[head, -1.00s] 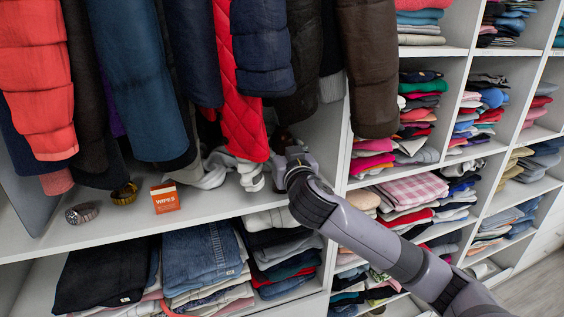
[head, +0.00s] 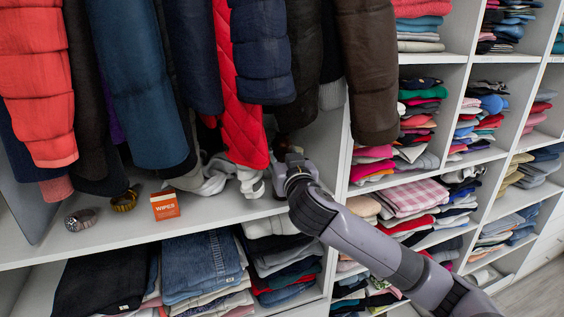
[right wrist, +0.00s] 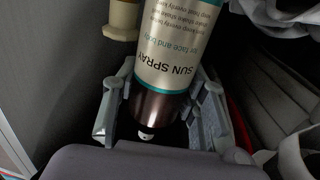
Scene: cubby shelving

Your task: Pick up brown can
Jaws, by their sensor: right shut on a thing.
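In the right wrist view a spray can (right wrist: 168,62) stands between the fingers of my right gripper (right wrist: 158,108). It has a silver label reading "SUN SPRAY", teal bands and a dark brown end (right wrist: 155,106) near the palm. The gripper is shut on it. In the head view my right gripper (head: 282,168) is at the right end of the shelf, under the hanging clothes. There the can is mostly hidden by the clothes and the gripper. My left gripper is in neither view.
An orange wipes box (head: 165,205), a gold bracelet (head: 125,200) and a silver bracelet (head: 81,218) lie on the shelf (head: 215,212) to the left. Jackets (head: 140,85) hang low over it. A divider and clothes cubbies stand to the right. A beige spool-like object (right wrist: 122,18) stands beside the can.

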